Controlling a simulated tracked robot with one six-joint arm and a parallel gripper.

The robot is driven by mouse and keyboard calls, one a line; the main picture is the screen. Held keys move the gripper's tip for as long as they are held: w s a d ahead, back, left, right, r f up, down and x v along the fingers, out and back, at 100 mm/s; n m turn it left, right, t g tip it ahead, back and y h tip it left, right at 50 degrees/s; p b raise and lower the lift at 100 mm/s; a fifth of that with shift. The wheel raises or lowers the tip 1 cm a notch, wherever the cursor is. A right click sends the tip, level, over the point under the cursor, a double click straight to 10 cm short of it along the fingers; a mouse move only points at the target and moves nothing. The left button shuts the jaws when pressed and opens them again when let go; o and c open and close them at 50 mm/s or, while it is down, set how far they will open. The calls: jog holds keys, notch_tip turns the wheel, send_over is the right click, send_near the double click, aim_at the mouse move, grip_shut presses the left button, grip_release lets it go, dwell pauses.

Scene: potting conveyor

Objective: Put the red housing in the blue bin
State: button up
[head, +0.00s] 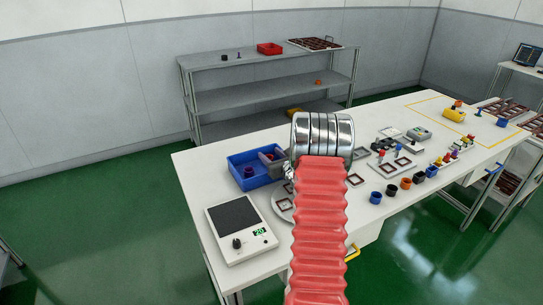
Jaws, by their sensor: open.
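The blue bin (240,178) stands on the white table, left of my arm. It holds a dark purple piece on its left side and a grey divider with a small dark reddish piece on its right side. I cannot make out the red housing for certain. In the row of small round housings right of my arm, an orange housing (406,184) stands between dark ones, with blue ones at both ends. My red ribbed arm and its silver joint cover the middle of the table. My gripper is hidden behind them.
A scale (241,232) with a dark plate stands at the table's near left. Grey plates with small coloured parts (392,165) lie right of my arm. A yellow piece (454,115) lies at the far right. A shelf unit (265,97) carrying a red bin (270,49) stands behind.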

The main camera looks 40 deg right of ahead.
jog(key=shift+s+a+f, duration=0.15)
jog(key=shift+s+f, duration=0.05)
jog(key=shift+f, duration=0.65)
jog(key=shift+w+r, duration=0.1)
jog(key=shift+r, duration=0.35)
jog(key=v, duration=0.7)
jog(key=shift+r, duration=0.45)
